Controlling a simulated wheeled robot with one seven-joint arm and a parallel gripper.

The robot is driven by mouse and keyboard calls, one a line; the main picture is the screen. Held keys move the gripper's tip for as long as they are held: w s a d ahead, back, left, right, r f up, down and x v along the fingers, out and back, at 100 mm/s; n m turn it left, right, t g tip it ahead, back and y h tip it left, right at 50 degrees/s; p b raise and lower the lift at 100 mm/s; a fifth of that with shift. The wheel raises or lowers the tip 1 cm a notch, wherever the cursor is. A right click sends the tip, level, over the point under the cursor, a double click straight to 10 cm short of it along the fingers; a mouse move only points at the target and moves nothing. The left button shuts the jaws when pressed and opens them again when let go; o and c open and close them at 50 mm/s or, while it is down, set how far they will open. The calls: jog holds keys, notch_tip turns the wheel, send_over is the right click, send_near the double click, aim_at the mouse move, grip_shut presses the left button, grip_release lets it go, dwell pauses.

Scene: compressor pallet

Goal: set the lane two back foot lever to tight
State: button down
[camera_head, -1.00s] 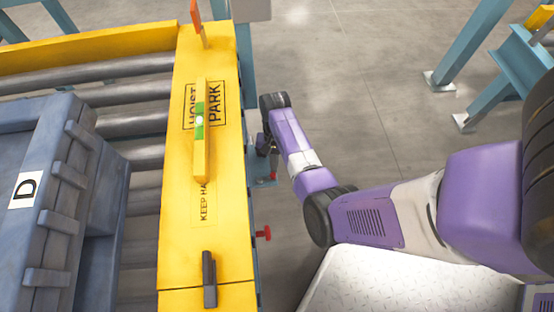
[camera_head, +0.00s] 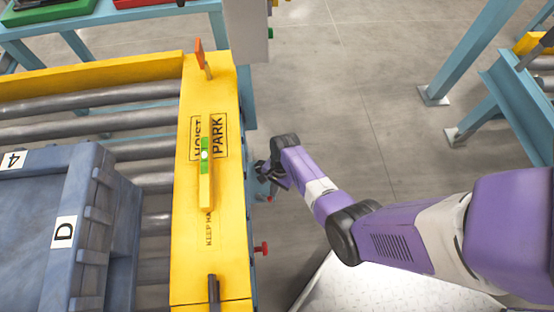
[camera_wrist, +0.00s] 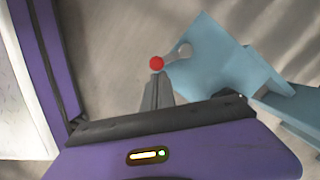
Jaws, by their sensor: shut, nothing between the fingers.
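In the wrist view a small red ball knob (camera_wrist: 156,63) shows just beyond the tips of my gripper (camera_wrist: 157,80). I cannot tell whether they touch. The knob is beside a light blue bracket or foot plate (camera_wrist: 220,60). The lever's shaft and its setting marks are hidden or too small to read. In the head view my gripper (camera_head: 263,176) points down beside the blue leg below the yellow beam. Its fingers are shut and empty. A small red spot (camera_head: 269,198) shows just below it.
The yellow beam (camera_head: 225,235) carries a green level (camera_head: 205,180) and a dark handle (camera_head: 213,290). Another red knob (camera_head: 262,248) sticks out from its side. A blue crate (camera_head: 30,215) sits on rollers at left.

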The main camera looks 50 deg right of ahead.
jog(key=shift+s+a+r+m+p, duration=0.35)
jog(key=shift+s+m+p, duration=0.1)
jog(key=shift+m+p, duration=0.6)
jog(key=a+m+p, duration=0.1)
jog(key=m+p, duration=0.1)
jog(key=a+m+t+p, duration=0.1)
jog(key=a+m+p, duration=0.1)
jog(key=m, duration=0.1)
jog(key=a+m+t+p, duration=0.1)
jog(key=m+p, duration=0.1)
jog(key=shift+s+a+f+h+p, duration=0.25)
jog(key=shift+s+f+h+p, duration=0.05)
jog(key=shift+s+f+p, duration=0.1)
jog(key=shift+a, duration=0.1)
jog(key=s+d+r+p, duration=0.4)
jog(key=r+p, duration=0.4)
jog(key=r, duration=0.1)
jog(key=shift+s+d+r, duration=0.2)
jog(key=shift+s+r, duration=0.1)
